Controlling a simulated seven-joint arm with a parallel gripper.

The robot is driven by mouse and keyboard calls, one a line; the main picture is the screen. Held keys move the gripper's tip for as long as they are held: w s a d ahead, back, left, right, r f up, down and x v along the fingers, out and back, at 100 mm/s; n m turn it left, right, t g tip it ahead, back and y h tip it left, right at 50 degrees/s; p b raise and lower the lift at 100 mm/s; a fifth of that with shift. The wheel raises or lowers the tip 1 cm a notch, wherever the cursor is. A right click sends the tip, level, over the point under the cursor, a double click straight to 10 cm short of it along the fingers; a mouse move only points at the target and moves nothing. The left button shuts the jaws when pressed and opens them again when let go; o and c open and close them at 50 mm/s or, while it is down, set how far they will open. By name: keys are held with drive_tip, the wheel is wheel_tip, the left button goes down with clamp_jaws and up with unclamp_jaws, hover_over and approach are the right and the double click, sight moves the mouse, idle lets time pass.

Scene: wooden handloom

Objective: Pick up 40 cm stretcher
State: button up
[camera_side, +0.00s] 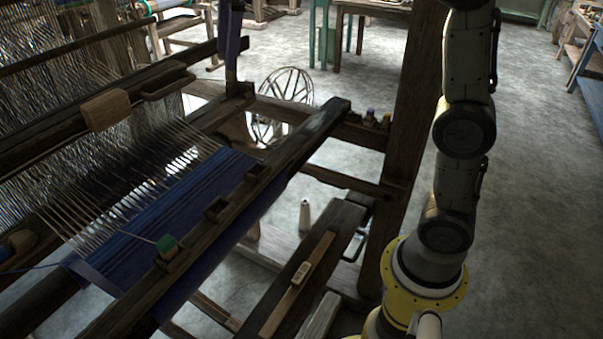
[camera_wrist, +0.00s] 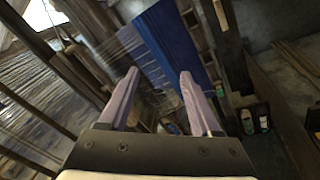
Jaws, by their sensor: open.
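A long, thin, light-wood strip (camera_side: 297,285) lies along the dark bench at the lower middle of the side view, with a small pale block on it. It may be the 40 cm stretcher, but I cannot read any size. My gripper (camera_wrist: 158,75) shows in the wrist view with two pale lilac fingers spread apart and nothing between them. It is above the loom, with the blue cloth beyond its fingertips. I cannot make out the strip for certain in the wrist view, nor the gripper clearly in the side view.
The loom holds blue cloth (camera_side: 170,225) and pale warp threads behind a dark front beam (camera_side: 225,205). A thick wooden post (camera_side: 415,110) stands between the loom and my arm. A white cone (camera_side: 305,215) stands behind the bench (camera_side: 335,225). Small bottles (camera_wrist: 263,119) sit at the right.

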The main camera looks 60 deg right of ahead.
drive_tip(key=s+f+n+g, duration=0.25)
drive_tip(key=s+n, duration=0.45)
drive_tip(key=s, duration=0.8)
hover_over(301, 272)
drive_tip(key=s, duration=0.1)
wheel_tip(301, 272, down, 45)
drive_tip(key=shift+a+r, duration=0.15)
drive_tip(key=shift+w+f, duration=0.25)
drive_tip(key=shift+f, duration=1.35)
drive_tip(key=shift+w+f, duration=0.2)
drive_tip(key=shift+f, duration=1.35)
clamp_jaws()
